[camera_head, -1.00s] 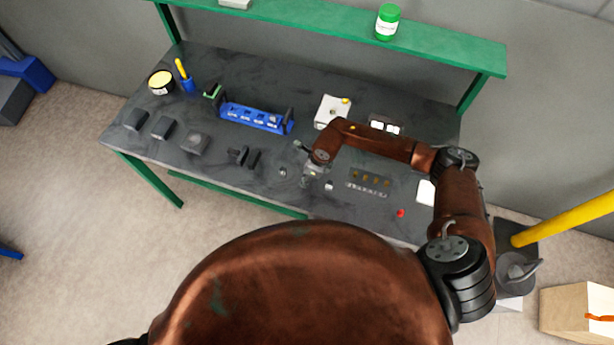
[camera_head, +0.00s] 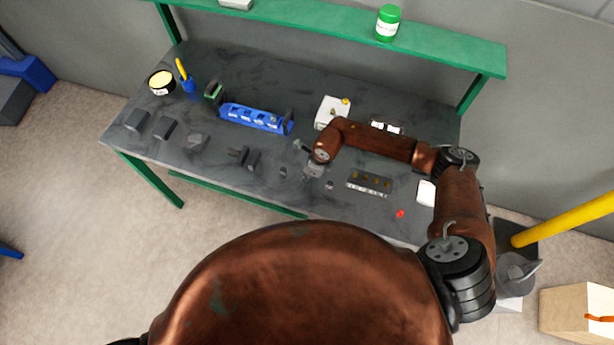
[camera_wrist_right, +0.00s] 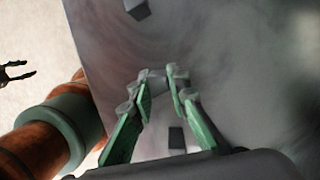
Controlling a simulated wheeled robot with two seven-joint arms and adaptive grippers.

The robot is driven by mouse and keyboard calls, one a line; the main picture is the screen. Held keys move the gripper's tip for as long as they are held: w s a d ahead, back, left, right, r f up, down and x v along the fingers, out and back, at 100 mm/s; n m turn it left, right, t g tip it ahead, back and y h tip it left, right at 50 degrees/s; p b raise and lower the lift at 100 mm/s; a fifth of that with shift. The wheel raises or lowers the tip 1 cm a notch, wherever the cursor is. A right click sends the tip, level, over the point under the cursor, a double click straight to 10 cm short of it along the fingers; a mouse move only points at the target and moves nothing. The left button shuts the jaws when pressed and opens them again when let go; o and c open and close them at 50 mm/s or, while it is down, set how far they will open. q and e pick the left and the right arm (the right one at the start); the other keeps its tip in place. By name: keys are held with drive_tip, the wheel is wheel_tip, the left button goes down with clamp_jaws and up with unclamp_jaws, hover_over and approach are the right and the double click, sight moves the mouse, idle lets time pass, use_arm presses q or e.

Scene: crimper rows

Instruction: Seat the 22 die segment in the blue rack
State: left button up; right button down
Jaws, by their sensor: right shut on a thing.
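The blue rack (camera_head: 252,120) lies on the dark bench left of centre in the head view, with white labels along its front. Its slot contents are too small to read. My right gripper (camera_head: 306,160) is above the bench, to the right of and nearer than the rack. In the right wrist view, my right gripper (camera_wrist_right: 160,78) is shut on a small grey piece (camera_wrist_right: 154,74) between its green-backed fingers. No number is readable on it, so I cannot confirm it is the 22 die segment. My left gripper (camera_wrist_right: 14,74) shows at the left edge of the wrist view, fingers apart and empty.
Several dark blocks (camera_head: 164,128) stand along the bench's left front. A grey holder with brass-coloured pieces (camera_head: 369,182) lies right of my gripper. A white device (camera_head: 332,112) stands behind it. The green shelf (camera_head: 320,22) runs along the back.

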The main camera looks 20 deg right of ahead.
drive_tip(key=shift+r+p, duration=0.8)
drive_tip(key=shift+r, duration=0.95)
